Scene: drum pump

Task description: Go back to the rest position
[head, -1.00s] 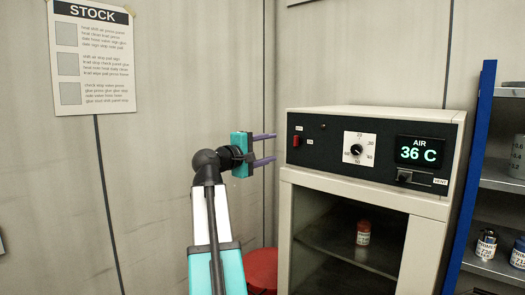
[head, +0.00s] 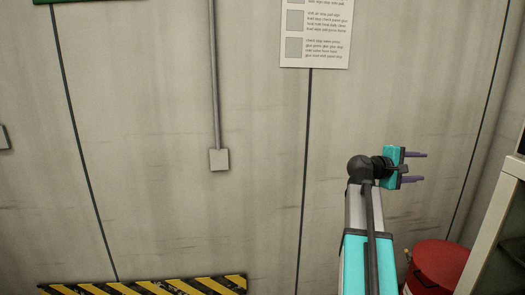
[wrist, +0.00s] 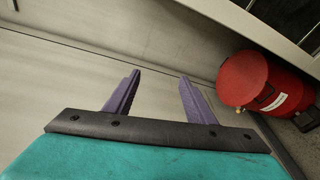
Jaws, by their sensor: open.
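My gripper (head: 415,168) is at the right of the head view, raised in front of the wall and pointing right. Its two purple fingers are apart with nothing between them. In the wrist view my gripper (wrist: 158,92) is also open and empty, with the wall and floor behind the fingers. The arm reaches up from the bottom of the head view.
A red drum (head: 437,268) stands on the floor below and right of my gripper; the wrist view shows it too (wrist: 265,85). A pale cabinet edge (head: 500,215) is at far right. A striped yellow-black barrier (head: 150,287) is at lower left. A wall box (head: 219,159) hangs left.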

